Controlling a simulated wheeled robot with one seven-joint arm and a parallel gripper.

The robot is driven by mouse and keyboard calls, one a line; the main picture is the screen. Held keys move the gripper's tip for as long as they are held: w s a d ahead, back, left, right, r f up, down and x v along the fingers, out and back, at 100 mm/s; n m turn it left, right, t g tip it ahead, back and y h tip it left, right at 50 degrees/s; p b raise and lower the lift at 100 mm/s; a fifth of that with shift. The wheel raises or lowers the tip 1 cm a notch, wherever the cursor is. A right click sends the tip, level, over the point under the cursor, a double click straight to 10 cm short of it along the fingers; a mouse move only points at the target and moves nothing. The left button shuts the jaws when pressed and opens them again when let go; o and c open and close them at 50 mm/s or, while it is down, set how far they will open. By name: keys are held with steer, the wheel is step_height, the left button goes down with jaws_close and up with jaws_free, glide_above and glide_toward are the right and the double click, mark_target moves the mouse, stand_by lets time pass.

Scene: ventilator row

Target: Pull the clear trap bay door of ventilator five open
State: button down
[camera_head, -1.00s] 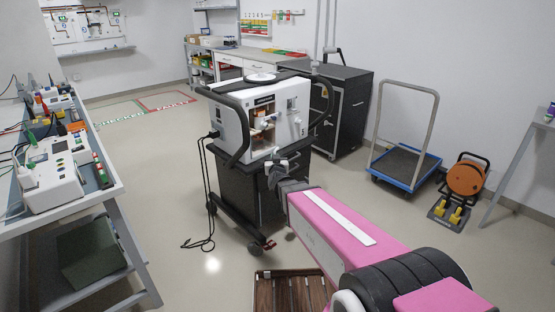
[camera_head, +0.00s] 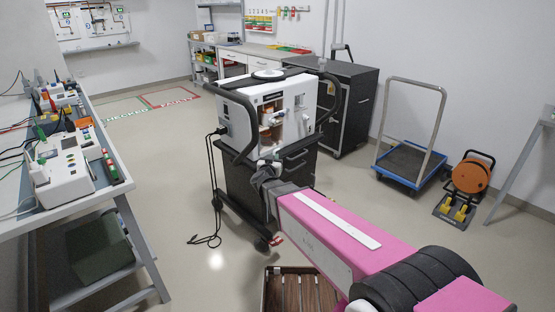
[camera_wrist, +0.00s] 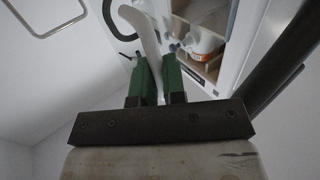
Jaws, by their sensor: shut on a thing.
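The white ventilator (camera_head: 240,128) stands on a black cart, with a bay in its front showing wooden-coloured shelves (camera_head: 268,118). In the wrist view, the bay (camera_wrist: 200,65) is uncovered on the right, with a white and orange part (camera_wrist: 200,42) inside. My gripper (camera_wrist: 152,68) has green fingers shut on a pale, thin curved edge (camera_wrist: 143,28), which looks like the trap bay door, standing out from the bay.
Dark bars (camera_head: 334,92) flank the ventilator, and a cable (camera_head: 212,190) hangs at its left. A bench (camera_head: 128,185) with devices stands at left. A flat trolley (camera_head: 408,165) and an orange reel (camera_head: 468,178) stand at right. Floor between bench and cart is clear.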

steer(key=shift+s+a+h, duration=0.1)
steer(key=shift+a+h, duration=0.2)
steer(key=c, duration=1.2)
jaws_free()
steer(key=v, duration=1.1)
steer(key=shift+r, duration=0.1)
